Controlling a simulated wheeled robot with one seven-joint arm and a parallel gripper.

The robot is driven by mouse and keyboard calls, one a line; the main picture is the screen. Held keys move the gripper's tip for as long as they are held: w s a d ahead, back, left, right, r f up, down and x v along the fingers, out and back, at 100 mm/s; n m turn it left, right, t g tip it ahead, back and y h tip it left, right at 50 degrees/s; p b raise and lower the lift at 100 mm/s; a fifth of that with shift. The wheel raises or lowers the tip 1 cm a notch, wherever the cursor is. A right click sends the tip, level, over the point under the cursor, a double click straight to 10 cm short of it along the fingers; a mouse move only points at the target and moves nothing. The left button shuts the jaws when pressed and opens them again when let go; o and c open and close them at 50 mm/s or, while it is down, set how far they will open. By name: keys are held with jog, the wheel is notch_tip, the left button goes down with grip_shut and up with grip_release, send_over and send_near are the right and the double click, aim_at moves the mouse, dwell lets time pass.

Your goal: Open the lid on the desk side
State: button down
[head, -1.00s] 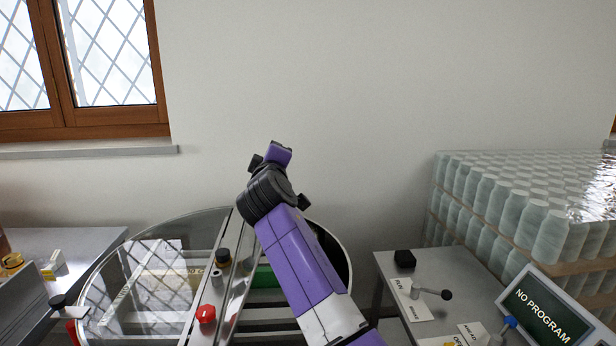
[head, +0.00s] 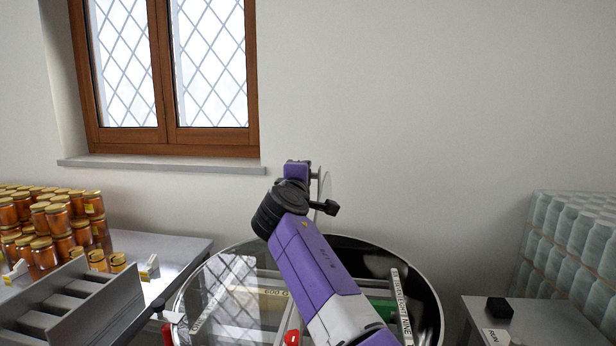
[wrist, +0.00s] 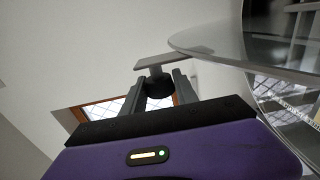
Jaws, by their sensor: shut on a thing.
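My gripper (wrist: 158,88) is shut on a dark knob (wrist: 155,82) in the wrist view. The knob joins a pale bracket at the edge of a clear lid (wrist: 210,42), which stands raised at a steep angle. In the head view my arm hides most of this lid; a thin pale sliver of it (head: 325,190) shows beside my wrist. Below it the right part of the round steel drum (head: 436,300) is uncovered, with a dark interior and a green frame (head: 382,304). The left clear lid (head: 225,285) lies flat over the drum, reflecting the window.
A control desk (head: 560,325) with a black knob stands at the right, with stacked pale jars (head: 585,235) behind it. A metal table (head: 165,255) at the left holds honey jars (head: 45,225) and a grey rack (head: 75,305). The wall and window rise behind the drum.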

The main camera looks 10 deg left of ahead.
jog(key=shift+r, duration=0.2)
jog(key=c, duration=1)
grip_release()
jog(key=shift+f, duration=0.1)
jog(key=shift+s+f, duration=0.1)
jog(key=s+b, duration=0.1)
jog(key=s, duration=0.6)
jog(key=shift+s+b, duration=0.3)
